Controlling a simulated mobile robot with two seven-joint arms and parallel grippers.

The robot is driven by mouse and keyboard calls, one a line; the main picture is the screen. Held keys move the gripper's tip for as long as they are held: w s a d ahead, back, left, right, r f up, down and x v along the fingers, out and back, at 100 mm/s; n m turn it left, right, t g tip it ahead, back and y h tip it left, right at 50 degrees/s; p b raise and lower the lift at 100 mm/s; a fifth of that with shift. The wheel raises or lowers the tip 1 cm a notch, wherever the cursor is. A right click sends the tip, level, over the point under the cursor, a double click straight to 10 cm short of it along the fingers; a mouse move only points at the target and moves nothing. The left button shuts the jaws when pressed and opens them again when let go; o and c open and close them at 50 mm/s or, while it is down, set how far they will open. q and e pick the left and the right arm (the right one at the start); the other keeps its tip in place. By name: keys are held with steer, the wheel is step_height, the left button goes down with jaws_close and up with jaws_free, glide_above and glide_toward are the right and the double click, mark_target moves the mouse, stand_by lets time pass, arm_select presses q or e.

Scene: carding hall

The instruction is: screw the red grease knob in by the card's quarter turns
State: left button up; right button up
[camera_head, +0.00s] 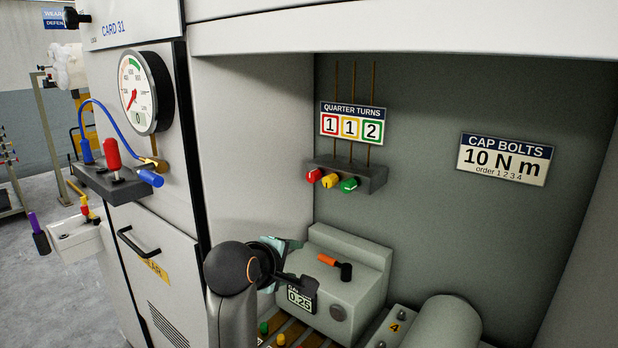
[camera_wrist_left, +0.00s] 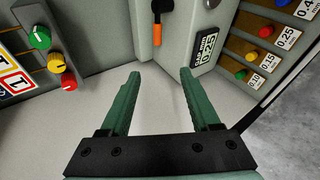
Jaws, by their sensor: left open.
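The red grease knob (camera_head: 314,176) is the leftmost of three knobs on a dark block (camera_head: 372,178) on the recess's back wall. The yellow knob (camera_head: 330,181) and green knob (camera_head: 348,185) sit to its right. The quarter-turns card (camera_head: 352,122) above reads 1 in red, 1 in yellow, 2 in green. My left gripper (camera_head: 285,264) is below and left of the knobs, apart from them. In the left wrist view its green fingers (camera_wrist_left: 160,75) are spread and empty; the red knob (camera_wrist_left: 69,82) shows at left. My right gripper is not in view.
A grey box (camera_head: 362,257) with an orange-handled tool (camera_head: 334,264) and a 0.25 display (camera_head: 300,299) stands close beyond my left gripper. Small coloured knobs (camera_head: 264,328) lie below it. A cap-bolts sign (camera_head: 504,158) hangs at right. Thin rods rise above the knobs.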

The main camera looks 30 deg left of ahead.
mark_target(310, 177)
arm_select(q)
steer(key=w+a+r+n+t, duration=0.25)
steer(key=r+n, duration=0.75)
steer(key=r, duration=0.5)
steer(key=shift+t, duration=0.25)
steer(key=x, duration=0.4)
steer(key=p+x, duration=0.1)
steer(key=x, duration=0.7)
steer(key=shift+w+a+f+p, duration=0.1)
steer(key=shift+a+f+p, duration=0.05)
steer(key=shift+a+p, duration=0.25)
jaws_close()
